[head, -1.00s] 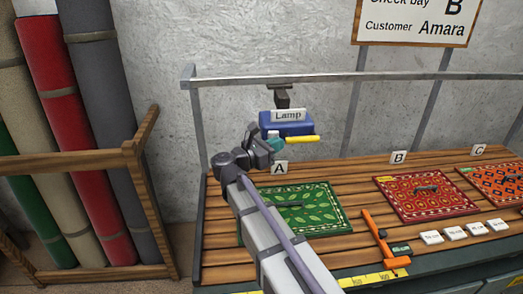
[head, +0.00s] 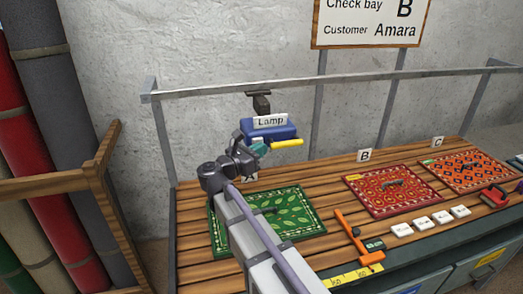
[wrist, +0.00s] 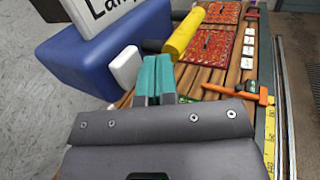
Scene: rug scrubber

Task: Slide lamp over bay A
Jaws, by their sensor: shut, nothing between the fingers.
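The blue lamp (head: 284,132), labelled "Lamp", hangs from the overhead rail (head: 330,81) above the bay A end of the bench. It has a yellow bar (head: 288,143) and a white block on its front. The green rug (head: 285,213) of bay A lies below, partly hidden by my arm, which also covers most of the A sign. My gripper (head: 262,148) is shut and empty, its teal fingers at the lamp's front beside the bar's left end. In the wrist view the fingertips (wrist: 154,72) are close to the white block (wrist: 125,67); I cannot tell if they touch.
Red rugs lie in bays B (head: 392,190) and C (head: 468,171). An orange tool (head: 358,240) and white tiles (head: 423,222) lie along the bench front. A wooden rack (head: 60,190) with rolled rugs stands at left. The sign (head: 370,22) reads check bay B, customer Amara.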

